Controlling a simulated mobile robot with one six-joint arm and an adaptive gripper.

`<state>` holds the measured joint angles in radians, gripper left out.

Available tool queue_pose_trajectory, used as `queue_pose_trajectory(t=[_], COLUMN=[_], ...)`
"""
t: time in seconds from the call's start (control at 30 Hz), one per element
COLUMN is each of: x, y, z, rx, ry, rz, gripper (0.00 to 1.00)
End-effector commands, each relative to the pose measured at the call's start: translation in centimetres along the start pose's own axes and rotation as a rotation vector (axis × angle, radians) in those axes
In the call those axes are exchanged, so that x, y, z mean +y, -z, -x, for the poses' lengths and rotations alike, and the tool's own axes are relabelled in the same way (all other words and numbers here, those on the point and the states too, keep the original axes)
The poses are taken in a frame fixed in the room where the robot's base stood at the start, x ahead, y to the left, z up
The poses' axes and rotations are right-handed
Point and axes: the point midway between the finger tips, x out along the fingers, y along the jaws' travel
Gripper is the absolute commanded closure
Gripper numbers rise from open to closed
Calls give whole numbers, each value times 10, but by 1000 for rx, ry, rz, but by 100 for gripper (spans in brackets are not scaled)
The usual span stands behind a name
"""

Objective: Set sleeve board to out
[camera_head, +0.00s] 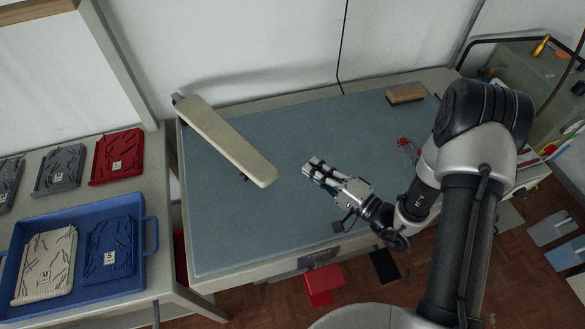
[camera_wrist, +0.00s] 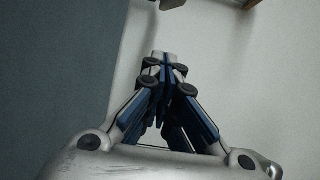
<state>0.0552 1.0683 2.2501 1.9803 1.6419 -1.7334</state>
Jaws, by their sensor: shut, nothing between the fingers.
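The sleeve board (camera_head: 225,140) is a long cream padded board. It is hinged or mounted at the back left corner of the blue-grey work table (camera_head: 290,215) and reaches diagonally over the table toward the front right. My gripper (camera_head: 309,167) is shut and empty above the middle of the table, to the right of the board's free end and apart from it. In the wrist view my shut fingers (camera_wrist: 165,62) point at a pale surface, with a blue-grey surface at the left. I cannot tell whether the sleeve board shows there.
A wooden block (camera_head: 406,94) lies at the table's back right. A small red item (camera_head: 405,146) lies near my arm. At the left, a side table holds a blue tray (camera_head: 148,235) and folded garments, one of them red (camera_head: 117,155). The table's front left is clear.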

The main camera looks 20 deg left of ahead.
Motion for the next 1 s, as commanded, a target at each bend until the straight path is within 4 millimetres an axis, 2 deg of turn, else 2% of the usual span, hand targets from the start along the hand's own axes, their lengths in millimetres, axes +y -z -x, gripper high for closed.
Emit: queue_pose_trajectory(t=[0.03, 0.17, 0.23, 0.4, 1.0], x=[0, 0, 1, 0, 0], y=[-2, -4, -17, -34, -39], z=[-12, -36, -36, -40, -41], rx=[-7, -6, -4, -2, 0], ry=[2, 1, -1, 0, 0], rz=[2, 0, -3, -2, 0], gripper=[100, 100, 100, 100, 100])
